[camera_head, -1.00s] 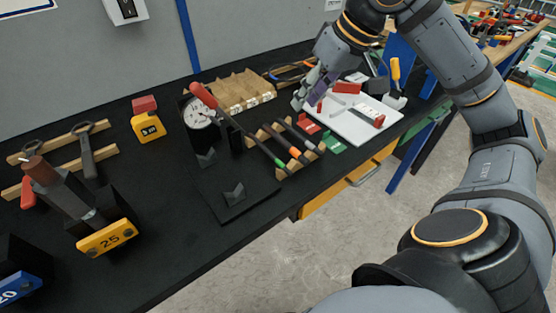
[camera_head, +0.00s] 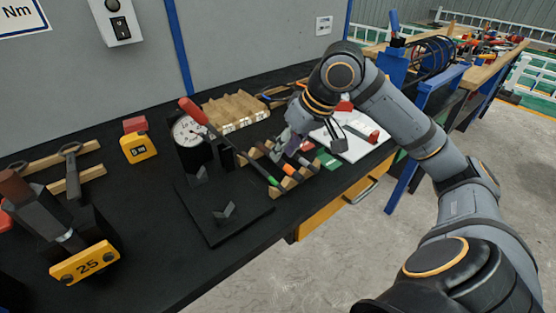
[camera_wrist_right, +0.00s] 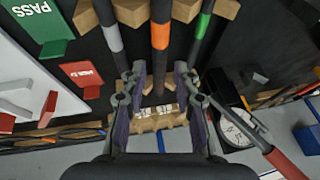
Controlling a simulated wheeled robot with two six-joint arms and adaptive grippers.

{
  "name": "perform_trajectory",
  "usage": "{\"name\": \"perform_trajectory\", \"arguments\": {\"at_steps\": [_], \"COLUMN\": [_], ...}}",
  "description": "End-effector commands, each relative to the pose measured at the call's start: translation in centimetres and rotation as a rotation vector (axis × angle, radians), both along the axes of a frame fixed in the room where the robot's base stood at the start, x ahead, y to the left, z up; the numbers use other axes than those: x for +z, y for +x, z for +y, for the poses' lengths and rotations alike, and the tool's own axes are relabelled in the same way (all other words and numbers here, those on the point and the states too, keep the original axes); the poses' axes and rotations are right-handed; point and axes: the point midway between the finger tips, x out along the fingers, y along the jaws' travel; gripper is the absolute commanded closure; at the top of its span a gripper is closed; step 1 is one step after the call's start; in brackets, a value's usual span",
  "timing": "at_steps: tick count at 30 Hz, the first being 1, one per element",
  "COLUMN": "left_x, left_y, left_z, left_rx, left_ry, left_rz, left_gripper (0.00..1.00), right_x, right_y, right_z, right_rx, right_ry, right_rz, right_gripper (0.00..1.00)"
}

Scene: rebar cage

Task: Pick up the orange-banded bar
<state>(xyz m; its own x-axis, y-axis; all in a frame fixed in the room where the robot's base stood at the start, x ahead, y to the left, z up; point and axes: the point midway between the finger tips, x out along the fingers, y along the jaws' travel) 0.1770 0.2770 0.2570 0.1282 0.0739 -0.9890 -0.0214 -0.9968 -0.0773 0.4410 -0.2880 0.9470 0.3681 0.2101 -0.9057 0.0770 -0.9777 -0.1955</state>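The orange-banded bar (camera_wrist_right: 160,36) is a dark bar with an orange band. It lies between a white-banded bar (camera_wrist_right: 112,37) and a green-banded bar (camera_wrist_right: 202,24), across a wooden rack (camera_head: 279,191). In the head view, its orange band (camera_head: 289,168) shows just in front of my right gripper (camera_head: 286,146). In the right wrist view, my right gripper (camera_wrist_right: 160,76) is open, one finger on each side of the dark end of the orange-banded bar, with gaps visible. Contact cannot be told. My left gripper is not in view.
A dial gauge with a red-handled lever (camera_head: 194,110) stands left of the rack. A white board (camera_head: 357,146) and a green PASS tray (camera_wrist_right: 50,30) lie on the other side. A notched wooden block (camera_head: 234,110) is behind. The black bench front is fairly clear.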

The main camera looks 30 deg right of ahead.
Motion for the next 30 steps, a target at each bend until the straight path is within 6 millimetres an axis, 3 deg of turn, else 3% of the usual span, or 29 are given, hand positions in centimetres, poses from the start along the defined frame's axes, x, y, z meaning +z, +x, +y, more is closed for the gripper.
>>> {"name": "perform_trajectory", "arguments": {"at_steps": [4, 11, 18, 30], "left_x": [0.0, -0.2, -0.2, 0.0], "left_y": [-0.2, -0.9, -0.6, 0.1], "left_z": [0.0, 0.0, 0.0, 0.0], "left_rx": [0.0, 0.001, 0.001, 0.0], "left_ry": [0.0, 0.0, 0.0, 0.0], "left_rz": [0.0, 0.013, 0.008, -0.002], "left_gripper": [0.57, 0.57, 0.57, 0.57], "right_x": [-1.7, -2.0, -2.0, -2.0], "right_y": [0.7, 0.8, 0.8, 0.8], "right_z": [0.5, 0.5, 0.5, 0.5], "right_rx": [0.002, 0.001, 0.001, 0.001], "right_ry": [0.001, -0.002, -0.001, -0.002], "right_rz": [0.002, 0.0, 0.0, -0.001], "right_gripper": [0.7, 0.7, 1.0, 1.0]}}
